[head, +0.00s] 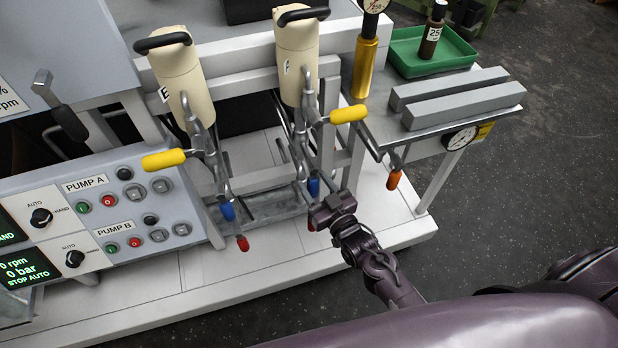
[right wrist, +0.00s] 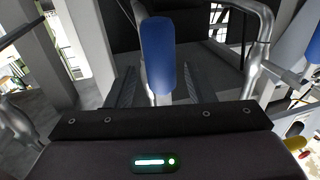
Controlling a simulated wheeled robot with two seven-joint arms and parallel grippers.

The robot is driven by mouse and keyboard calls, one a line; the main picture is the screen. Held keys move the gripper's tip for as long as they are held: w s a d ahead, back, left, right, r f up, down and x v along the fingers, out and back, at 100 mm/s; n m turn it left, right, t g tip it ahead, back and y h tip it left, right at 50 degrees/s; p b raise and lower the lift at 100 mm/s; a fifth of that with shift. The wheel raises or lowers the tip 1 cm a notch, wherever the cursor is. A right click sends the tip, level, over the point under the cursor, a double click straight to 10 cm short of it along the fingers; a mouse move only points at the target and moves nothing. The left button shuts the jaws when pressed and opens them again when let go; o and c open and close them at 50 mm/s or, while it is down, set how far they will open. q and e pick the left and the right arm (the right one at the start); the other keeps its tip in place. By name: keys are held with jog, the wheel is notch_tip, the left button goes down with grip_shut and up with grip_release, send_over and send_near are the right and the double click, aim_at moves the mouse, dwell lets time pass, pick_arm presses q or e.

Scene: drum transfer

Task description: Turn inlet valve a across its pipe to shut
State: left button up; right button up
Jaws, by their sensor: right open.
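No label reading inlet valve a can be made out. Two blue valve handles hang below the cream canisters, one under canister E (head: 182,75) and one under canister F (head: 298,60). My right gripper (head: 322,203) is open, close beside the right blue handle (head: 314,186). No contact can be made out. The left blue handle (head: 227,211) is farther left. My left gripper is not in view.
Yellow handles (head: 348,114) (head: 164,160) stick out sideways above the blue ones. A red handle (head: 243,244) hangs lower left, and an orange one (head: 394,179) under the side table at right. Metal pipes crowd the handles. The pump panel (head: 125,195) stands left.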

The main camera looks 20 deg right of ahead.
aim_at(309, 178)
jog(key=shift+x, duration=1.5)
jog(key=shift+a, duration=0.1)
grip_shut()
